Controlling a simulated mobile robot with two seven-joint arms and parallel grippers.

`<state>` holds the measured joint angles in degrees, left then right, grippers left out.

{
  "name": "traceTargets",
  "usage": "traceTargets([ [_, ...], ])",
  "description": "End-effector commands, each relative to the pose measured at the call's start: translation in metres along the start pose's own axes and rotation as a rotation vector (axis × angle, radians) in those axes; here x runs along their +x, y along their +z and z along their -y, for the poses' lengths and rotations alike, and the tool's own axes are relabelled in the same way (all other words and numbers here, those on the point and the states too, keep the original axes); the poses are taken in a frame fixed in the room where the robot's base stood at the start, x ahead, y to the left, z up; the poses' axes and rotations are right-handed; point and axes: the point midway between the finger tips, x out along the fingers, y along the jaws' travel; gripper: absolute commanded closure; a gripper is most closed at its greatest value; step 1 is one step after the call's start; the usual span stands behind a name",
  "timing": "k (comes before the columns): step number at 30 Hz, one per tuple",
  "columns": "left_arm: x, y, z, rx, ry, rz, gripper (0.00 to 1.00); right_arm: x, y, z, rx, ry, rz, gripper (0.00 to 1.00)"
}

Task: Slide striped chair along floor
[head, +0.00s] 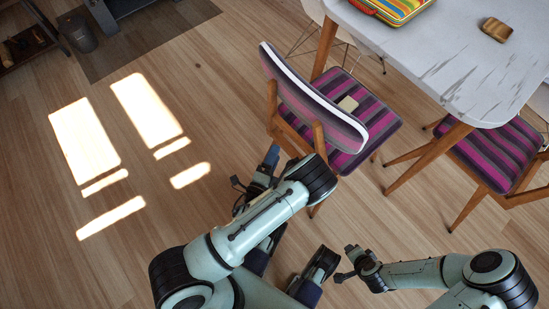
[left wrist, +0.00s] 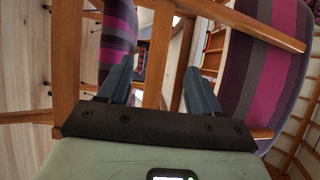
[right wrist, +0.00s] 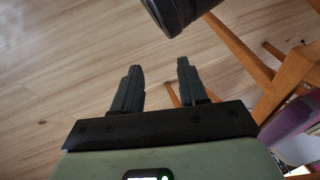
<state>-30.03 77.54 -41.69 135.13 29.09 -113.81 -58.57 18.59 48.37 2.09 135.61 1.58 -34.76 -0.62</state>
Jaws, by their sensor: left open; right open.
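The striped chair (head: 360,122), with a purple, pink and grey seat and wooden frame, stands at the table's left side in the head view. Its curved backrest (head: 310,100) faces my arms. My left gripper (head: 269,163) is low beside the chair's back legs, partly hidden by my own arm. In the left wrist view its jaws (left wrist: 157,68) are open, with a wooden chair post (left wrist: 158,45) between the fingers; I cannot tell whether they touch it. A striped cushion (left wrist: 262,75) shows at right there. My right gripper (right wrist: 158,72) is open and empty above the floor.
A white marble-topped table (head: 450,55) bears a colourful striped case (head: 395,8) and a small wooden object (head: 496,30). A small pale block (head: 348,104) lies on the chair seat. A second striped chair (head: 500,150) stands at right. Sunlit floor at left is clear.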

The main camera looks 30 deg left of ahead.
Motion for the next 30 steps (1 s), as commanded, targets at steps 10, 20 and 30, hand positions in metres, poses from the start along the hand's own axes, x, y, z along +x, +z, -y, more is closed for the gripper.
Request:
traceTargets([
  [10, 0.007, 0.001, 0.0, -0.006, 0.002, 0.004, 0.36, 0.001, 0.003, -0.001, 0.002, 0.003, 0.008, 0.57],
  [20, 0.063, 0.001, 0.0, -0.008, -0.001, 0.003, 0.36, 0.015, 0.023, -0.018, 0.017, 0.031, 0.069, 0.57],
  [30, 0.119, 0.001, -0.001, -0.007, 0.003, 0.004, 0.36, 0.028, 0.048, -0.037, 0.037, 0.066, 0.147, 0.57],
])
